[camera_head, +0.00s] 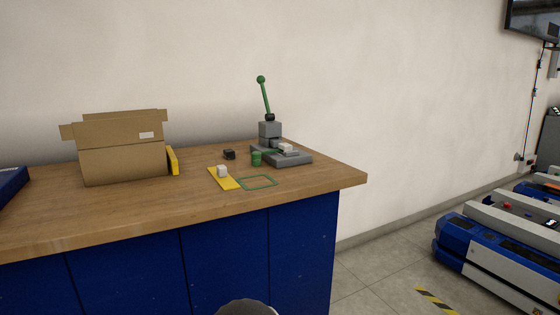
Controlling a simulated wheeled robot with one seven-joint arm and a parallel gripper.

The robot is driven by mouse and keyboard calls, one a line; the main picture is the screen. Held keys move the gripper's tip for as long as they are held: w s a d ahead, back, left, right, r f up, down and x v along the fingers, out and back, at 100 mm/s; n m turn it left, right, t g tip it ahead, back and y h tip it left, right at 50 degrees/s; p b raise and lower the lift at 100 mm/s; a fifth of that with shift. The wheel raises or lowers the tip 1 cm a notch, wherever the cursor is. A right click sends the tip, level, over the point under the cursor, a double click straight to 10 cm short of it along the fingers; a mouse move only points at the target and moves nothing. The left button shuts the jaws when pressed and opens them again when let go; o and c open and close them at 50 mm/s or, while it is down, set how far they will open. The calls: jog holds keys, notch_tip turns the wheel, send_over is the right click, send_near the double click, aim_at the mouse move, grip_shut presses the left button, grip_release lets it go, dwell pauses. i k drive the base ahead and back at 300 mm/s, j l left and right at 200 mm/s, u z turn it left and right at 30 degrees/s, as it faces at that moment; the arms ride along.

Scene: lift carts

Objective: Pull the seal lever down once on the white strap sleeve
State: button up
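The seal lever (266,98) is a green rod with a round green knob at its top. It stands nearly upright, leaning slightly left, on a grey block (270,130) over a grey base plate (295,158) near the right end of the bench. A small white piece (286,147) sits on the base plate, right of the block. Another small white block (222,171) stands on a yellow strip (226,181) in front. I cannot tell which white piece is the strap sleeve. My gripper is not in view.
An open cardboard box (122,162) stands on the left of the wooden bench (150,215). A green cylinder (256,158) and a small black object (229,154) lie close to the grey base. A green outlined square (258,182) is empty. Blue-and-white carts (500,255) stand on the floor at right.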

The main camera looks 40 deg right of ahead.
aim_at(261, 79)
jog(key=z, duration=1.15)
jog(key=j+z, duration=0.4)
jog(key=k+j+z, duration=0.15)
jog(key=j+z, duration=0.3)
jog(key=k+j, duration=0.1)
jog(key=j, duration=0.3)
jog(key=k+j+z, duration=0.15)
jog(key=j, duration=0.3)
jog(key=k+j, duration=0.15)
jog(key=j, duration=0.25)
jog(key=k+j+z, duration=0.1)
jog(key=j, duration=0.3)
jog(key=k+j+z, duration=0.1)
jog(key=j, duration=0.3)
jog(key=k+j, duration=0.25)
jog(key=j, duration=0.15)
jog(key=k+j, duration=0.1)
jog(key=j, duration=0.2)
jog(key=k+j, duration=0.1)
jog(key=j, duration=0.25)
jog(key=k, duration=0.45)
jog(key=i+l+z, duration=0.45)
jog(key=i+l, duration=0.2)
jog(key=l, duration=0.15)
jog(key=i+l+z, duration=0.5)
jog(key=i, duration=0.3)
jog(key=i+l, duration=0.1)
jog(key=i, duration=1.05)
jog(key=i+l+z, duration=0.1)
jog(key=i, duration=1.05)
